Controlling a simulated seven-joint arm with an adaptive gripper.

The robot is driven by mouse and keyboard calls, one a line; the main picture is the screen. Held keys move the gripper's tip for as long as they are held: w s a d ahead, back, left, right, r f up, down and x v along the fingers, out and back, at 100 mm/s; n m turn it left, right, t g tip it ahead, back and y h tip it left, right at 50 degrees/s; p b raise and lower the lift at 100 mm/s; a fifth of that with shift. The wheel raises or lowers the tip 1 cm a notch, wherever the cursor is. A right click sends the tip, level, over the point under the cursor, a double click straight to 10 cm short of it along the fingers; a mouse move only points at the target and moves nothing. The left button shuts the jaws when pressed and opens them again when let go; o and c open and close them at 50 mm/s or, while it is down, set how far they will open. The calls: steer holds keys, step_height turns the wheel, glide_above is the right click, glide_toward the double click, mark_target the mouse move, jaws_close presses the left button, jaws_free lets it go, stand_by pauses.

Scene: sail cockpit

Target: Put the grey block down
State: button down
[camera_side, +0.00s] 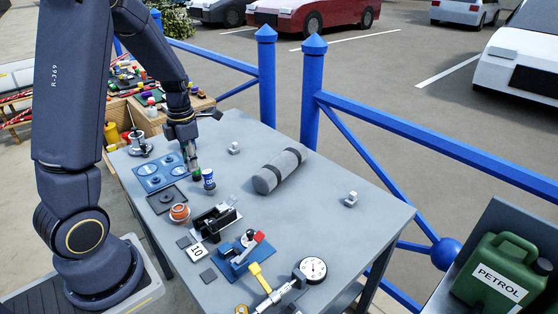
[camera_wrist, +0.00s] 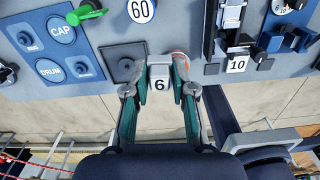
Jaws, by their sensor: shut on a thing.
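My gripper (camera_wrist: 159,88) is shut on the grey block (camera_wrist: 159,84), which has a pale face marked 6. The block sits between the two green-lined fingers in the wrist view. In the side view my gripper (camera_side: 191,166) is over the left part of the grey table (camera_side: 320,215), and I cannot make out the block there. In the wrist view the block appears between a dark square plate with a round recess (camera_wrist: 125,65) and an orange round jar (camera_wrist: 181,57), partly covering the jar. Its height above the table is hard to tell.
A blue board (camera_side: 149,184) with labelled places lies at the left. A black slotted fixture (camera_side: 215,222), a tile marked 10 (camera_side: 197,250), a blue vise (camera_side: 240,262) and a dial gauge (camera_side: 313,269) stand along the front. A grey cylinder (camera_side: 279,170) lies mid-table; the right side is mostly clear.

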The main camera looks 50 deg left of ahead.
steer(key=w+d+m, duration=0.3)
steer(key=d+m, duration=0.1)
steer(key=d, duration=0.6)
steer(key=w+d+m, duration=0.3)
steer(key=d+m, duration=0.1)
steer(key=d, duration=0.6)
glide_above(294, 208)
steer(key=s, duration=0.1)
step_height(294, 208, down, 8)
steer(key=shift+d+f, duration=0.1)
steer(key=shift+f, duration=0.05)
steer(key=shift+w+f, duration=0.3)
steer(key=shift+f, duration=0.1)
steer(key=shift+w+f, duration=0.2)
steer(key=shift+f, duration=1.55)
steer(key=c, duration=1)
jaws_free()
steer(key=shift+f, duration=0.15)
steer(key=shift+o, duration=0.2)
